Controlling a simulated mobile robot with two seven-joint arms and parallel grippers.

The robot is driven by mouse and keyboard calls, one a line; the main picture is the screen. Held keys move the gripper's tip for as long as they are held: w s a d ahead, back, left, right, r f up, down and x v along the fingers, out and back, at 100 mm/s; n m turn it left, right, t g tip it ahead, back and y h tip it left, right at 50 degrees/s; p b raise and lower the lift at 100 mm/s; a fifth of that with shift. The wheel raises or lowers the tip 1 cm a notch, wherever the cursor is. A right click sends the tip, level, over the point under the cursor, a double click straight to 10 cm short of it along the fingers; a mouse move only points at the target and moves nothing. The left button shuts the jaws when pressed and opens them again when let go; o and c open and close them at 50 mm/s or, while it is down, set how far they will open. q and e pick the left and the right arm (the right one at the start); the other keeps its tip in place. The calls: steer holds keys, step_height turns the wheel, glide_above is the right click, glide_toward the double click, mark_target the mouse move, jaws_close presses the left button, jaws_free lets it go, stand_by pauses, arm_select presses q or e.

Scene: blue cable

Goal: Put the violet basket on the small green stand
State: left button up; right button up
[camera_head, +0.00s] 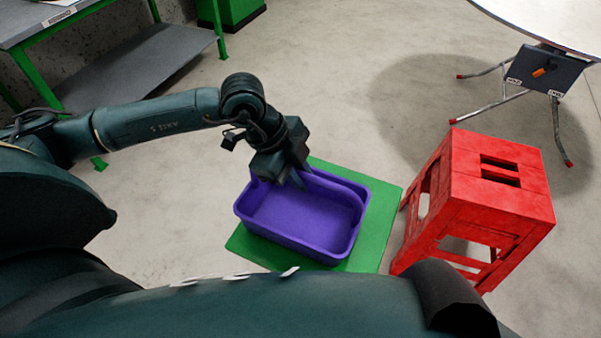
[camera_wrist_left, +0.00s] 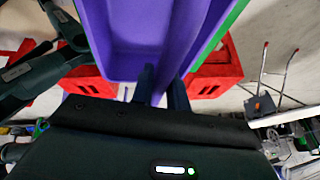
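The violet basket (camera_head: 300,215) is upright and empty. In the head view it lies over the small green stand (camera_head: 372,250), whose green top shows around it. I cannot tell whether its base touches the stand. My left gripper (camera_head: 296,181) is at the basket's far wall, pointing down. In the left wrist view its two fingers (camera_wrist_left: 161,88) are a small gap apart and look shut on the wall of the basket (camera_wrist_left: 130,45). A strip of the green stand (camera_wrist_left: 228,24) shows along the basket's side. My right gripper cannot be made out in the head view.
A red stool (camera_head: 500,190) stands close to the right of the green stand. A white round table (camera_head: 560,20) with metal legs is at the upper right. A green-framed grey bench (camera_head: 130,70) is at the upper left. Bare floor lies between.

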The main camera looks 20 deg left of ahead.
arm_select(q)
steer(key=o, duration=0.4)
steer(key=shift+o, duration=0.2)
